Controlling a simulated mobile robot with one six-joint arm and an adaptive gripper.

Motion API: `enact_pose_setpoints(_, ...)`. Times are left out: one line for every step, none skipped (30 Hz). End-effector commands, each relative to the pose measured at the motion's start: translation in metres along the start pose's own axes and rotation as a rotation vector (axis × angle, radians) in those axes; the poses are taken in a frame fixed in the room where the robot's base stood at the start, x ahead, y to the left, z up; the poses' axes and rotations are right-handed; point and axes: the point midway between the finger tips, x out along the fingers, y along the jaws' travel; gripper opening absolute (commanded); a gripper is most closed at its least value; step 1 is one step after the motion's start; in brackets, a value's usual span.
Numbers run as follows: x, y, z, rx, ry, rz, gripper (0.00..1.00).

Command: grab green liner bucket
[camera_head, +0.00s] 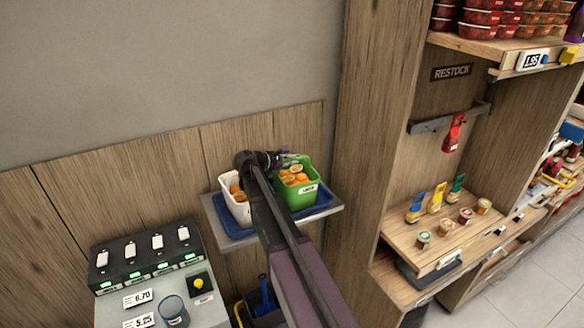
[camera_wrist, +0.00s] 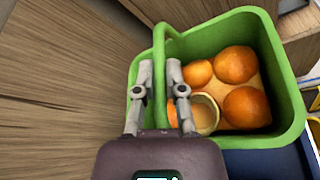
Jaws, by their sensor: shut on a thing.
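The green bucket (camera_head: 301,194) stands on the right of a small wall shelf in the head view. It holds several oranges (camera_head: 295,177) and has a white label on its front. In the wrist view the green bucket (camera_wrist: 287,79) fills the right side, with whole oranges and a cut half inside. My gripper (camera_wrist: 160,92) is at the bucket's left side, its two fingers on either side of the green handle, shut on it. In the head view my gripper (camera_head: 285,160) is at the bucket's back rim, partly hidden by my arm.
A white bucket (camera_head: 238,208) with oranges stands left of the green one, both on a blue tray (camera_head: 231,230) on the shelf (camera_head: 325,207). A wooden wall is close behind. A juicer panel (camera_head: 150,255) is at lower left. A wooden rack (camera_head: 362,120) rises at right.

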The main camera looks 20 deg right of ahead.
Motion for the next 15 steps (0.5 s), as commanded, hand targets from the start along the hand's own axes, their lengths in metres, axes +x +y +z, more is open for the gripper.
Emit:
enact_pose_setpoints(-0.001, 0.001, 0.002, -0.001, -0.002, 0.001, 0.0)
enact_pose_setpoints(-0.001, 0.002, 0.003, -0.001, -0.002, 0.001, 0.0)
enact_pose_setpoints(-0.001, 0.003, 0.004, -0.001, -0.002, 0.001, 0.0)
enact_pose_setpoints(-0.002, 0.003, 0.005, -0.001, -0.002, 0.001, 0.0)
enact_pose_setpoints(-0.002, 0.004, 0.006, -0.001, -0.002, 0.001, 0.0)
enact_pose_setpoints(-0.003, 0.005, 0.007, -0.001, -0.002, 0.001, 0.0)
enact_pose_setpoints(-0.003, 0.006, 0.009, -0.001, -0.002, 0.001, 0.0)
enact_pose_setpoints(-0.004, 0.007, 0.01, -0.001, -0.002, 0.001, 0.0)
enact_pose_setpoints(-0.005, 0.009, 0.013, -0.001, -0.002, 0.001, 0.0)
enact_pose_setpoints(-0.006, 0.01, 0.014, -0.001, -0.002, 0.001, 0.0)
enact_pose_setpoints(-0.006, 0.012, 0.016, -0.001, -0.002, 0.001, 0.0)
enact_pose_setpoints(-0.007, 0.014, 0.019, -0.001, -0.002, 0.001, 0.0)
enact_pose_setpoints(-0.008, 0.015, 0.021, -0.001, -0.002, 0.002, 0.0)
enact_pose_setpoints(-0.009, 0.017, 0.023, -0.001, -0.002, 0.001, 0.0)
enact_pose_setpoints(-0.01, 0.019, 0.026, -0.001, -0.002, 0.001, 0.0)
